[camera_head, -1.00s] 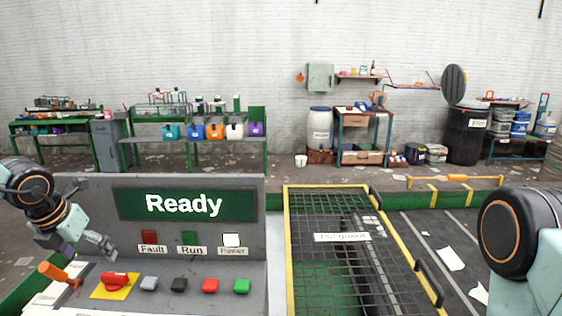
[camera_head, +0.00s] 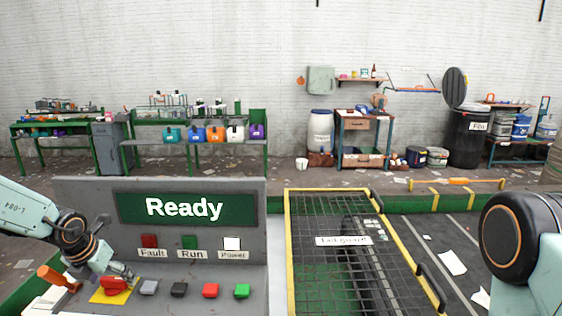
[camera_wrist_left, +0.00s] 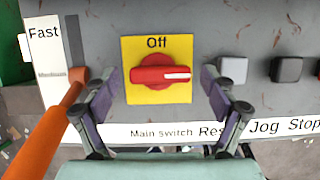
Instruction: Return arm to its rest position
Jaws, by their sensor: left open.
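My left gripper (camera_head: 122,276) is over the lower left of the grey control panel, at the red main switch (camera_head: 113,284) on its yellow plate. In the left wrist view the gripper (camera_wrist_left: 160,85) is open, its two fingers on either side of the red switch knob (camera_wrist_left: 160,75). The knob lies level under the word "Off", with its white mark pointing right. I cannot tell whether the fingers touch the knob. Part of my right arm shows at the right edge of the head view; its gripper is out of view.
An orange lever (camera_head: 55,277) stands left of the switch. Grey, black, red and green buttons (camera_head: 242,291) run to its right. The screen (camera_head: 187,208) reads "Ready", above Fault, Run and Power lamps. A yellow-framed mesh guard (camera_head: 325,280) covers the belt to the right.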

